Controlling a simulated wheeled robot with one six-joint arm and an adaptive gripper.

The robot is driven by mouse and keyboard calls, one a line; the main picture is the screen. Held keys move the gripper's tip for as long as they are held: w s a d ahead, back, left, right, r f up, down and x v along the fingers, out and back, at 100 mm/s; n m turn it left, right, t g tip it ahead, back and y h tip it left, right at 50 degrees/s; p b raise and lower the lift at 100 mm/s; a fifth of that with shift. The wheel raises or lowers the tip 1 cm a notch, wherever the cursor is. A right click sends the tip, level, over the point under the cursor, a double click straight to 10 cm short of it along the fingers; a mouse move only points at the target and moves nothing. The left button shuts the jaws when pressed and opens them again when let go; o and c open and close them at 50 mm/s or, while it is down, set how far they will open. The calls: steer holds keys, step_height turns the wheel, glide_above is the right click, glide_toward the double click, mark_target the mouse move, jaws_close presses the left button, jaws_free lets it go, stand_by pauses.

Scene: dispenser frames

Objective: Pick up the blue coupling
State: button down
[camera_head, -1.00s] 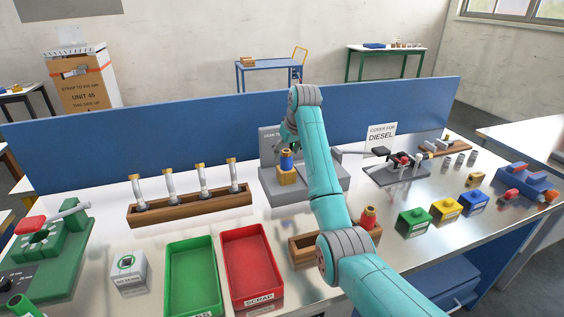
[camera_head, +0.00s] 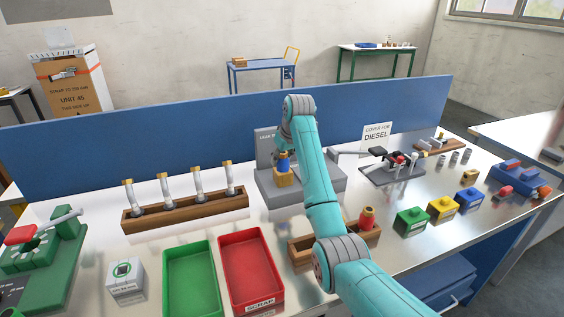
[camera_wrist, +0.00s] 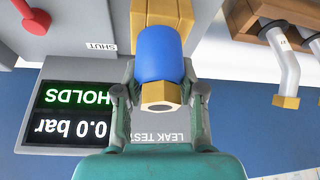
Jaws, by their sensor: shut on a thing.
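The blue coupling (camera_head: 283,164) stands upright at the yellow block (camera_head: 284,180) of the grey leak test stand (camera_head: 325,183). In the wrist view the coupling (camera_wrist: 160,54) has a blue sleeve and a brass hex end. My gripper (camera_wrist: 160,92) has its two fingers on either side of the coupling, shut on it near the brass end. In the head view my gripper (camera_head: 285,146) is partly hidden by my arm. The coupling's far end meets the yellow block (camera_wrist: 165,13) in the wrist view; I cannot tell whether it is seated or just clear.
The stand's display (camera_wrist: 75,112) reads HOLDS and 0.0 bar. A red handle (camera_wrist: 33,18) is beside a SHUT label. A wooden rack (camera_head: 185,212) of bent pipes stands left. Green (camera_head: 189,304) and red (camera_head: 250,304) trays lie in front. A wooden holder (camera_head: 300,256) is near my arm.

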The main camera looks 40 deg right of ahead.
steer(key=shift+r, duration=0.2)
step_height(320, 180, up, 18)
steer(key=shift+f, duration=0.15)
steer(key=shift+f, duration=0.1)
stand_by(1.8)
